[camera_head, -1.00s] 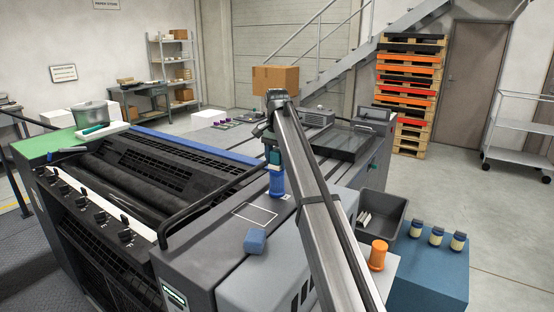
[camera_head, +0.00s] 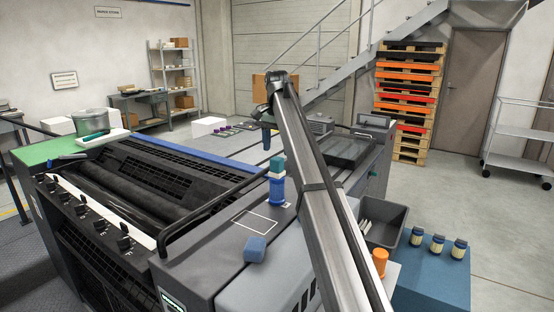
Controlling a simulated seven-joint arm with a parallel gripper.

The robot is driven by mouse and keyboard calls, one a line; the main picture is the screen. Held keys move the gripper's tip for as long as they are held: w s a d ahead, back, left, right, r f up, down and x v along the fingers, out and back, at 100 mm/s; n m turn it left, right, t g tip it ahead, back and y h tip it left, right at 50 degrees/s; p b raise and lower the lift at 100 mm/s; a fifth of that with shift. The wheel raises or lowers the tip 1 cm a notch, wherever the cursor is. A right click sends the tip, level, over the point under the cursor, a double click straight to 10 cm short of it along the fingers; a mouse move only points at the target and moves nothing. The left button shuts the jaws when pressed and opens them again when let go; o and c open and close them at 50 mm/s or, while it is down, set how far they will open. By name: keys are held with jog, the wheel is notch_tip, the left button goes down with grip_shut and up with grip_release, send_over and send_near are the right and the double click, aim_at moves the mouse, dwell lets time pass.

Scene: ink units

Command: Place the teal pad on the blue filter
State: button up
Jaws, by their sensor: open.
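The blue filter (camera_head: 277,190) stands upright on the grey machine top, right of the white outlined square. The teal pad (camera_head: 277,164) rests on top of the filter, above a pale band, and looks level. My gripper (camera_head: 266,142) is open and apart from the pad, above and behind it in the picture. Its fingers are small and partly dark against the machine, and the arm hides part of the area to the right.
A blue block (camera_head: 255,248) lies near the front edge of the machine top. A grey bin (camera_head: 385,222), an orange cylinder (camera_head: 380,262) and several small jars (camera_head: 438,243) stand to the right. The outlined square (camera_head: 255,221) is empty.

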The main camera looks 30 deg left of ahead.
aim_at(277, 158)
jog(key=shift+r, duration=2.15)
